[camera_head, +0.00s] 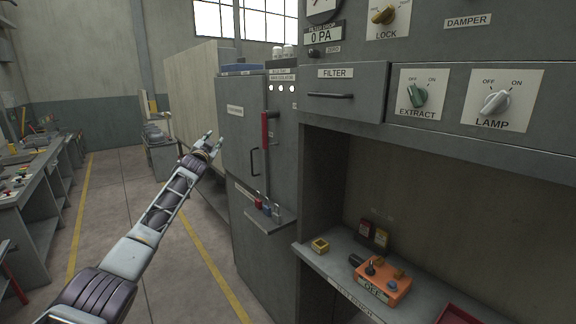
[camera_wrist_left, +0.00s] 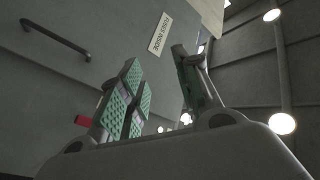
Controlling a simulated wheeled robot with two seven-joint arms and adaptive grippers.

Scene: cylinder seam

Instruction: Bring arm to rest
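My left arm comes in from the lower left in the head view and reaches out over the aisle. Its gripper (camera_head: 213,143) is raised in front of the grey cabinet (camera_head: 240,150), to the left of the cabinet's door handle. In the left wrist view the gripper (camera_wrist_left: 158,85) has its green-padded fingers spread apart with nothing between them. A grey panel with a dark handle (camera_wrist_left: 55,40) and a "FUSES INSIDE" label (camera_wrist_left: 160,33) shows behind the fingers. My right gripper is in neither view.
A red lever (camera_head: 265,130) sticks out on the cabinet front, above a small shelf (camera_head: 268,222) with red and blue items. An orange box (camera_head: 380,282) stands on the bench at right. A long workbench (camera_head: 40,185) lines the left. The aisle floor between is clear.

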